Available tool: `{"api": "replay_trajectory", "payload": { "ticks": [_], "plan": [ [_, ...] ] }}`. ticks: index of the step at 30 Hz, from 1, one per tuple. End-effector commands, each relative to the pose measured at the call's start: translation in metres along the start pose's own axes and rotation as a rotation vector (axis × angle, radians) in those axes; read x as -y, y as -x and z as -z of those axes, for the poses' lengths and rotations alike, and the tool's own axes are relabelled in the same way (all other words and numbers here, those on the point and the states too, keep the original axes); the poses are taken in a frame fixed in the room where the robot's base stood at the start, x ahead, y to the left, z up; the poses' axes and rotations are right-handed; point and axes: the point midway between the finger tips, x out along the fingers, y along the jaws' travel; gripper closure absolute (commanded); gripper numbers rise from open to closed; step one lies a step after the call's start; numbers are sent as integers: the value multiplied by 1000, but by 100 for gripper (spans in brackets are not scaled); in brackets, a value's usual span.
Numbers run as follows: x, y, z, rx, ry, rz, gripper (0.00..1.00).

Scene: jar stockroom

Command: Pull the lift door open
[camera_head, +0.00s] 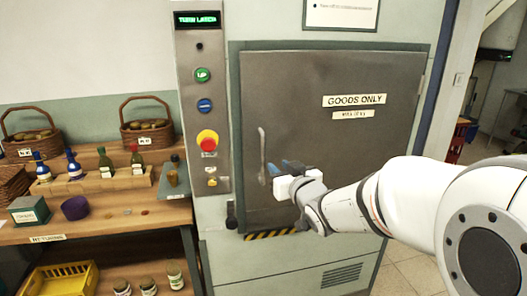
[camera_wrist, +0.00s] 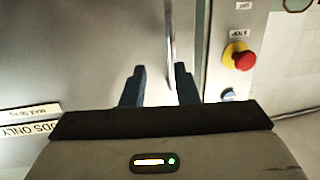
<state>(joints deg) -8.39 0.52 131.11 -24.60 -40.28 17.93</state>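The grey lift door (camera_head: 335,150) bears a "GOODS ONLY" sign (camera_head: 354,100) and looks shut in its frame. Its upright metal handle (camera_head: 262,155) is near the door's left edge. My gripper (camera_head: 280,168) has blue fingers pointing at the door, just right of the handle in the head view. In the wrist view the two fingers (camera_wrist: 160,82) are apart, with the handle bar (camera_wrist: 169,45) showing between them. I see no finger pressing on the bar; the depth between them is hard to tell.
A control panel (camera_head: 221,110) left of the door has a "TURN LATCH" display (camera_head: 197,20), a green button, a blue button and a red stop button (camera_head: 207,140). A wooden shelf (camera_head: 100,213) with baskets and bottles stands left. Open floor (camera_head: 410,270) shows at right.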

Motion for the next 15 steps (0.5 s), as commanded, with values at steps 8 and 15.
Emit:
{"api": "replay_trajectory", "payload": {
  "ticks": [8, 15],
  "plan": [
    [14, -22, 11, -68, -5, 56, 73],
    [16, -59, 14, -67, -5, 55, 73]
  ]
}}
